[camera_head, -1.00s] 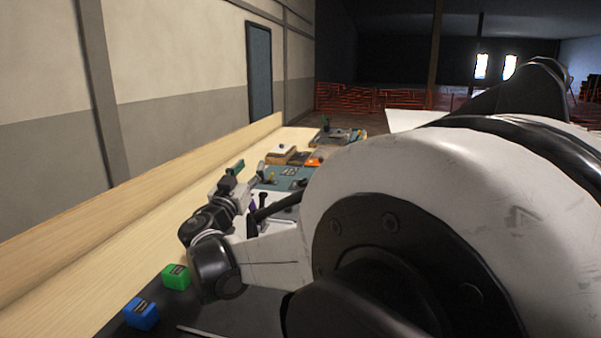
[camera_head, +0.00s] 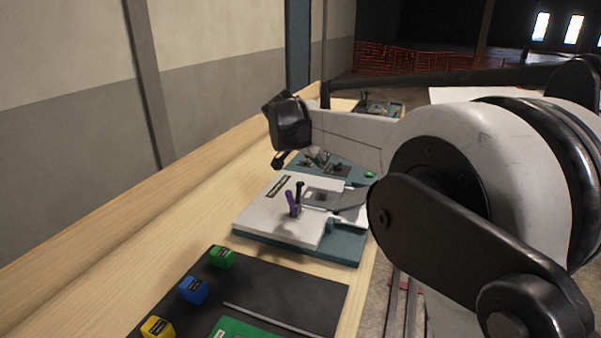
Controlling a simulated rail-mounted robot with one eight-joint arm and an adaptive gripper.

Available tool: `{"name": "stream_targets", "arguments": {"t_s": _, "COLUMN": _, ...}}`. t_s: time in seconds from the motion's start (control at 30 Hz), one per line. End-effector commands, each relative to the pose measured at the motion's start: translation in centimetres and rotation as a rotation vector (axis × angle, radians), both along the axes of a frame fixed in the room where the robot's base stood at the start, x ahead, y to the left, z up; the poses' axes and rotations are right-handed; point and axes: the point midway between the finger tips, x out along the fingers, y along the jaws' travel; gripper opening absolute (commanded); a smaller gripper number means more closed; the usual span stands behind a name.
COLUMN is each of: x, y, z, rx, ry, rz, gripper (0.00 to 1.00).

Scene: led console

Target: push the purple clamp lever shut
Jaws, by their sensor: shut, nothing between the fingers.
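The purple clamp lever (camera_head: 292,204) stands up from a light grey plate (camera_head: 262,217) on a teal base (camera_head: 340,247), near the middle of the head view. It leans slightly left. A black upright post or handle (camera_head: 299,190) stands right beside it; I cannot tell whether they touch. My arm passes above and behind the lever, with a dark joint (camera_head: 288,127) up and to its left, clear of it. Nothing of mine is seen touching the lever.
A dark mat (camera_head: 300,293) in front holds a green block (camera_head: 222,257), a blue block (camera_head: 194,290) and a yellow block (camera_head: 158,327). More teal fixtures stand behind the plate under my arm. The wooden bench (camera_head: 170,235) is bare to the left, along the wall.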

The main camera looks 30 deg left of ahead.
Motion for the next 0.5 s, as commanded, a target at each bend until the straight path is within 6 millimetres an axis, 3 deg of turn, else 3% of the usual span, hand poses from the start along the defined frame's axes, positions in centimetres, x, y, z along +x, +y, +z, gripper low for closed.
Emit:
{"name": "stream_targets", "arguments": {"t_s": 0.03, "x": -0.3, "y": 0.2, "z": 1.3, "rx": 0.026, "ry": 0.080, "rz": 0.007, "gripper": 0.00}}
{"name": "stream_targets", "arguments": {"t_s": 0.2, "x": -2.5, "y": 1.7, "z": 3.2, "rx": 0.117, "ry": 0.314, "rz": 0.063, "gripper": 0.00}}
{"name": "stream_targets", "arguments": {"t_s": 0.5, "x": -4.3, "y": 3.2, "z": 4.6, "rx": 0.197, "ry": 0.469, "rz": 0.125, "gripper": 0.00}}
